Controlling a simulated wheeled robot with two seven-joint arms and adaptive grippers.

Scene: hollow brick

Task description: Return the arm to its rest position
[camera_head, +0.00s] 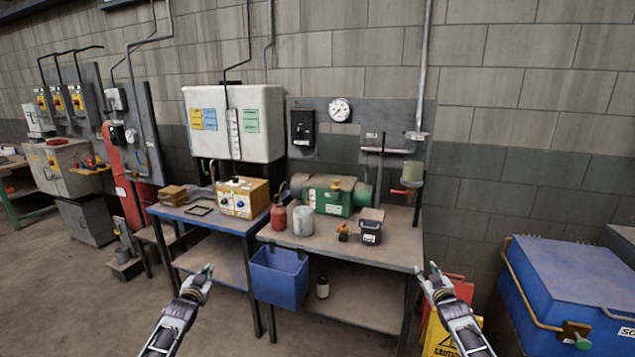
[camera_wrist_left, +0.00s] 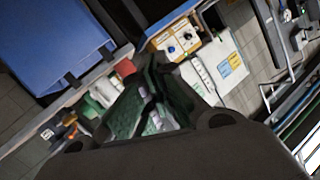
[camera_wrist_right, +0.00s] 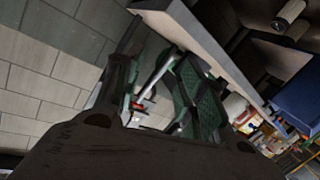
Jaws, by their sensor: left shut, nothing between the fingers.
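My left gripper (camera_head: 207,268) is low in the head view, left of centre, in front of the blue-framed table. Its fingers are together and nothing is between them. The left wrist view shows its dark fingers meeting, with the benches behind. My right gripper (camera_head: 428,268) is low and right of centre, in front of the right end of the grey workbench. Its fingers are apart with an empty gap, which also shows in the right wrist view. Both forearms come up from the bottom edge, and neither gripper appears to touch anything.
The grey workbench (camera_head: 385,252) carries a green pump, a red bottle and a canister. A blue bin (camera_head: 279,277) hangs at its front. A yellow caution sign (camera_head: 440,338) stands behind my right arm. A large blue chest (camera_head: 560,280) is at right. Floor at lower left is clear.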

